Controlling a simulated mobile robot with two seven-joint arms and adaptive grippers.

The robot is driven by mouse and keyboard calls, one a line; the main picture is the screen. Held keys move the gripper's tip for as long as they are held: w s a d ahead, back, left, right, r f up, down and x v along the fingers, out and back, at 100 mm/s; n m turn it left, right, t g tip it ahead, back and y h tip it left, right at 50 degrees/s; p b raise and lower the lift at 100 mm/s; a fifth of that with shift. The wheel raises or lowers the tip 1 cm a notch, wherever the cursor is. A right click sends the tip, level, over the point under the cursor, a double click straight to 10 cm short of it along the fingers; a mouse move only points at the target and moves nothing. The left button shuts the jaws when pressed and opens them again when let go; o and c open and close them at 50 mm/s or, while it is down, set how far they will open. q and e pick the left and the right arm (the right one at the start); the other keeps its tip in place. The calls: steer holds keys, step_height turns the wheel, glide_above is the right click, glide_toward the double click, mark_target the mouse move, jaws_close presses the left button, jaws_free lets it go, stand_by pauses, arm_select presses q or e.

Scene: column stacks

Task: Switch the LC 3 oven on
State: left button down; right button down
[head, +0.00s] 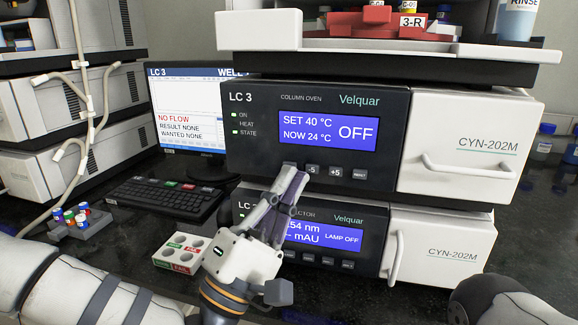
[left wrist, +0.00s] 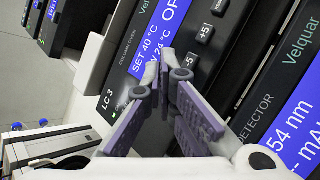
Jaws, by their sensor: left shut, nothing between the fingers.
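The LC 3 column oven (head: 305,95) is a dark panel in the middle stack. Its blue display (head: 322,132) reads SET 40 °C, NOW 24 °C and OFF. A row of small buttons runs below the display; -5 (head: 312,170) and +5 (head: 335,172) can be read. My left gripper (head: 298,176) is shut and empty, with its purple fingertips at the left end of this row. They partly hide the leftmost button; I cannot tell whether they touch it. In the left wrist view the fingertips (left wrist: 166,58) are in front of the oven panel (left wrist: 112,88). My right gripper is not in view.
The detector (head: 310,212) sits under the oven, showing LAMP OFF. White door handles (head: 468,166) stick out on the right. A tray with a red 3-R rack (head: 378,20) is above.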

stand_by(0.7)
arm_select(q)
steer(key=shift+w+d, duration=0.1)
steer(key=shift+w, duration=0.3)
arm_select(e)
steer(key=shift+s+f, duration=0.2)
arm_select(q)
steer(key=shift+w+d+b, duration=0.15)
steer(key=shift+w+b, duration=0.2)
steer(key=shift+b, duration=0.05)
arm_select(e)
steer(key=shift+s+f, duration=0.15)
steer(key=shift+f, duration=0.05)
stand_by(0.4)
arm_select(q)
steer(key=shift+s+a, duration=0.25)
steer(key=shift+s, duration=0.5)
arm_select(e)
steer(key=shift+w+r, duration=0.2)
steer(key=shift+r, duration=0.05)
